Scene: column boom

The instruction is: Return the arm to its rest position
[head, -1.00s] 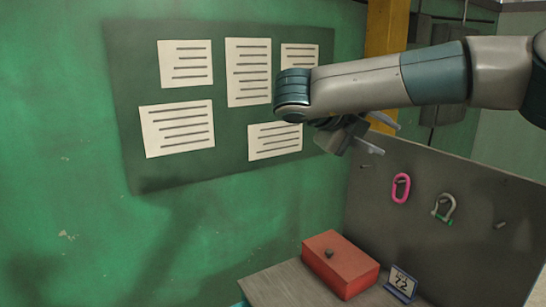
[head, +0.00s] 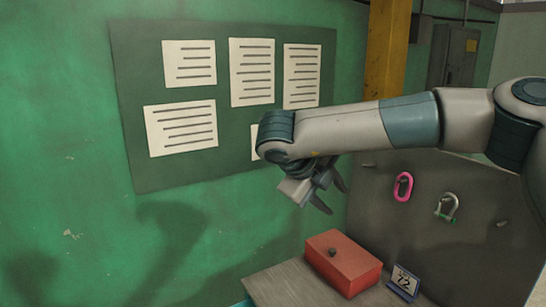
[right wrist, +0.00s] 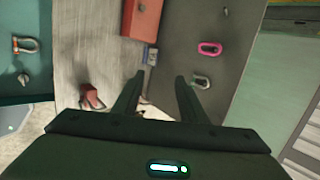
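My right arm comes in from the right in the head view, reaching across in front of the green notice board (head: 225,125). Its gripper (head: 333,199) hangs at the end, tilted down to the right, in the air above and behind the red box as seen. In the right wrist view the two fingers of the right gripper (right wrist: 160,78) are apart with nothing held between them. My left arm and left gripper are not in view.
A red box (head: 345,265) and a small sign (head: 403,282) stand on a bench (head: 282,284). A grey panel (head: 430,245) behind carries a pink ring (head: 403,187) and a shackle (head: 446,207). A yellow post (head: 387,55) stands behind the arm. Open air lies left of the gripper.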

